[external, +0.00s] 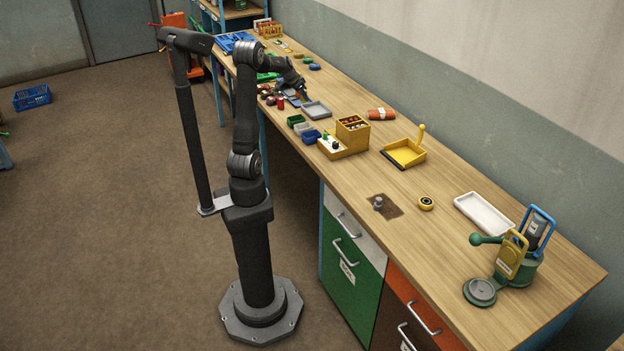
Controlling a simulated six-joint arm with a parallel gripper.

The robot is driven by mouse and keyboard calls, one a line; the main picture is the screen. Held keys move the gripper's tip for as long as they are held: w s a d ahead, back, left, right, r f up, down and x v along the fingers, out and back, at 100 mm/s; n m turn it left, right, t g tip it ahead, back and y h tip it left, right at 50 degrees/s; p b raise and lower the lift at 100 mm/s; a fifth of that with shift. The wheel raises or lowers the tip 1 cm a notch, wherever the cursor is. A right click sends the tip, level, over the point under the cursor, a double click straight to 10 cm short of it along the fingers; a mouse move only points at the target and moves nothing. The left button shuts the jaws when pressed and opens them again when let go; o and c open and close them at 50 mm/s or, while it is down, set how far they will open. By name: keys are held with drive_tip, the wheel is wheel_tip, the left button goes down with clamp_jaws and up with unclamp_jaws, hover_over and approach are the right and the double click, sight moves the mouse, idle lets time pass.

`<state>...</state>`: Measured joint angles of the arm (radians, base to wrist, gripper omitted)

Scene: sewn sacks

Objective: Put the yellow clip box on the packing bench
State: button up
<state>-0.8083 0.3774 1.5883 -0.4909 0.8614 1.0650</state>
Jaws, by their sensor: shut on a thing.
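My gripper (301,90) is at the far part of a long wooden bench (470,170), low over a cluster of small items. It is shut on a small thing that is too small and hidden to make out. A yellow box (352,133) with small items in its top stands mid-bench, nearer the camera than my gripper and apart from it. I cannot tell whether this is the clip box. A second bench (236,14) with blue legs shows at the back; I cannot tell which is the packing bench.
Grey tray (316,111), small bins (311,137), orange roll (381,114) and yellow dustpan (405,153) lie along the long bench. A white tray (484,213) and green press (516,262) stand at its near end. A blue crate (32,97) is on the floor. Bare wood separates several items.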

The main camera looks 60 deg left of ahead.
sight(303, 101)
drive_tip(key=f, duration=0.3)
drive_tip(key=shift+s+a+f, duration=0.1)
drive_tip(key=shift+a+f, duration=0.1)
drive_tip(key=shift+a, duration=0.1)
drive_tip(key=s+a+f, duration=0.1)
drive_tip(key=a+f, duration=0.1)
drive_tip(key=a, duration=0.1)
drive_tip(key=s+a+f, duration=0.1)
drive_tip(key=a+f, duration=0.1)
drive_tip(key=a, duration=0.2)
drive_tip(key=s+a+f, duration=0.1)
drive_tip(key=a+f, duration=0.1)
drive_tip(key=a, duration=0.1)
drive_tip(key=shift+a+f, duration=0.3)
drive_tip(key=shift+f, duration=2)
drive_tip(key=shift+f, duration=0.1)
drive_tip(key=o, duration=0.9)
drive_tip(key=shift+o, duration=0.2)
drive_tip(key=v, duration=1.2)
